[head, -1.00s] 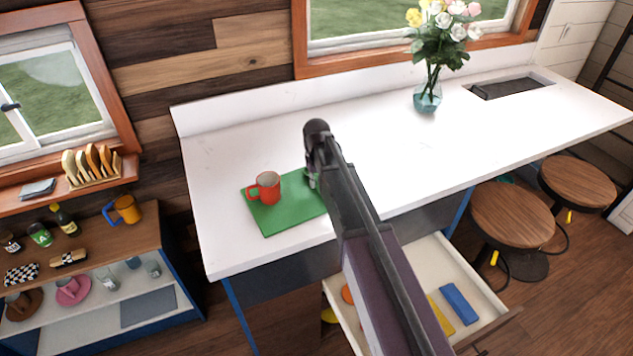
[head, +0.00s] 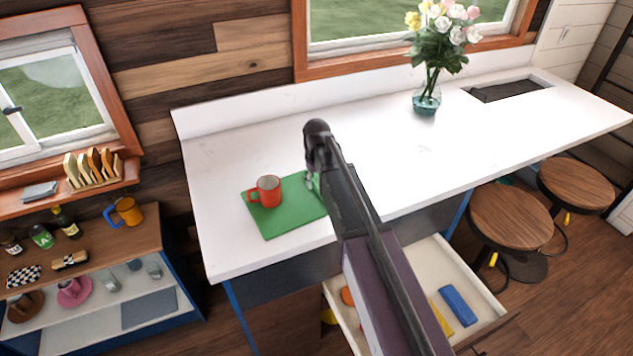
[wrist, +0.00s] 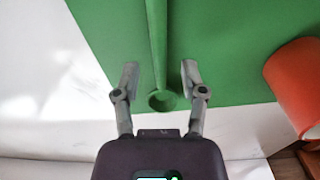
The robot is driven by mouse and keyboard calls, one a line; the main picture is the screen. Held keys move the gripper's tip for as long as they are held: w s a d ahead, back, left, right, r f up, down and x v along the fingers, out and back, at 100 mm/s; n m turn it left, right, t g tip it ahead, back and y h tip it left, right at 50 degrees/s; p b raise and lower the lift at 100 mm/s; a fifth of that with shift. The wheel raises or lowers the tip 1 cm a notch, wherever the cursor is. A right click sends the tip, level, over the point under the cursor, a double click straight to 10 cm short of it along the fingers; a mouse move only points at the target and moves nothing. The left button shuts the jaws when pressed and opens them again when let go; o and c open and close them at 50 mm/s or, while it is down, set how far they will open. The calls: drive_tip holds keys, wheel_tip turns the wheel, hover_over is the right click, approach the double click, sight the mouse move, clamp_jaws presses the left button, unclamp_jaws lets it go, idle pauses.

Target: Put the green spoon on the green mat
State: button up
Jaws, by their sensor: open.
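The green mat (head: 290,220) lies flat on the white counter and fills much of the wrist view (wrist: 220,65). The green spoon (wrist: 158,45) shows in the wrist view over the mat, its handle running up the picture and its rounded end between my fingers. I cannot tell whether it touches the mat. My gripper (wrist: 160,80) is open, with one finger on each side of the spoon and gaps between. In the head view my arm hides most of the spoon and the mat's right side.
A red mug (head: 268,191) stands on the mat, left of my arm in the head view and at the right in the wrist view (wrist: 300,85). A flower vase (head: 426,100) stands farther back. An open drawer (head: 485,300) juts out below. The counter's middle is clear.

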sight(317, 187)
wheel_tip(317, 187, up, 11)
drive_tip(key=p, duration=1)
idle(0.7)
drive_tip(key=s+d+m, duration=0.2)
drive_tip(key=s+d, duration=0.5)
drive_tip(key=s, duration=0.3)
drive_tip(key=s+d+m, duration=0.2)
drive_tip(key=s+d, duration=0.6)
drive_tip(key=s, duration=0.3)
drive_tip(key=shift+s+d+m, duration=0.2)
drive_tip(key=shift+d+m, duration=0.1)
